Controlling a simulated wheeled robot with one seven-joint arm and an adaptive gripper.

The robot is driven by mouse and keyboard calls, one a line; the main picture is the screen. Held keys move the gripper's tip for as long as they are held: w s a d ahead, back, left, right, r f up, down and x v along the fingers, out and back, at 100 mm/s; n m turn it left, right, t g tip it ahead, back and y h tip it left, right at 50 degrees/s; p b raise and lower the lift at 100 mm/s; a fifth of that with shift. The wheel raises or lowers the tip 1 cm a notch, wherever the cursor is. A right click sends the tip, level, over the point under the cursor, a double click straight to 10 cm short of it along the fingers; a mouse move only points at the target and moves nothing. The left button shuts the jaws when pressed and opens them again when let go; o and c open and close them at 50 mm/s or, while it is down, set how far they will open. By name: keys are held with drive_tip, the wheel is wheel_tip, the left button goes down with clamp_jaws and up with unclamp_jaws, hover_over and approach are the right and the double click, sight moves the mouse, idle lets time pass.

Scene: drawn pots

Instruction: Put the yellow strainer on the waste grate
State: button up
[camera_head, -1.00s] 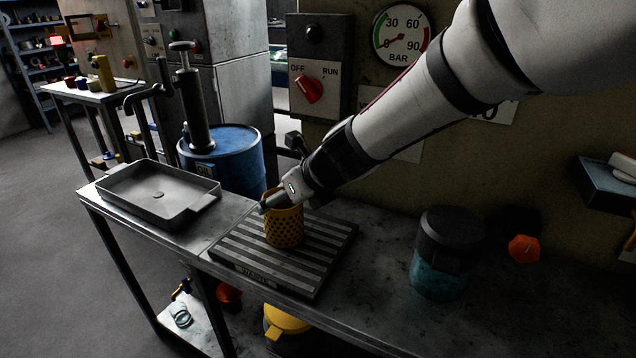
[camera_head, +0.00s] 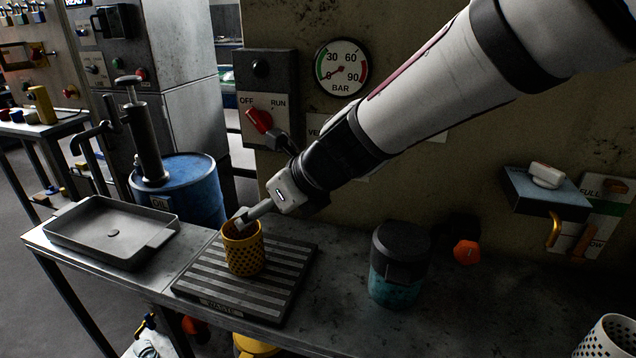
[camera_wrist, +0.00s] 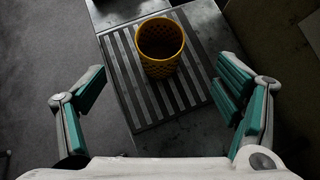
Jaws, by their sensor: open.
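The yellow strainer (camera_head: 246,254) is a perforated cup standing upright on the striped waste grate (camera_head: 285,262) in the head view. In the wrist view the strainer (camera_wrist: 160,62) stands on the slats of the grate (camera_wrist: 140,112), toward its far part, with its open top facing the camera. My gripper (camera_head: 240,218) is at the strainer's rim in the head view. In the wrist view my gripper (camera_wrist: 165,95) has its two teal-padded fingers spread wide, with nothing between the pads and the strainer beyond them. The strainer's far side is hidden in the head view.
A grey tray (camera_head: 80,240) sits on the bench left of the grate. A dark-lidded teal jar (camera_head: 395,285) stands to the right, with an orange knob (camera_head: 466,252) behind it. A blue oil drum (camera_head: 185,190) is behind the bench. Bare bench lies between grate and jar.

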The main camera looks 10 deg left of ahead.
drive_tip(key=shift+s+d+r, duration=0.1)
drive_tip(key=shift+d, duration=0.05)
drive_tip(key=s+d+n+h, duration=0.2)
drive_tip(key=s+d+n, duration=0.5)
drive_tip(key=d, duration=0.5)
drive_tip(key=s+d+n+g+h, duration=0.1)
drive_tip(key=s+d+n+h, duration=0.2)
drive_tip(key=s+d+n, duration=0.5)
drive_tip(key=s+d+n+g+h, duration=0.1)
drive_tip(key=s+d+n+h, duration=0.2)
drive_tip(key=s+d+n, duration=0.5)
drive_tip(key=s+d, duration=0.2)
drive_tip(key=d, duration=0.8)
drive_tip(key=shift+s+r, duration=0.15)
drive_tip(key=shift+r, duration=0.15)
drive_tip(key=shift+r, duration=0.1)
wheel_tip(320, 180, up, 12)
drive_tip(key=t+p, duration=0.2)
drive_tip(key=p, duration=0.8)
drive_tip(key=shift+d, duration=0.25)
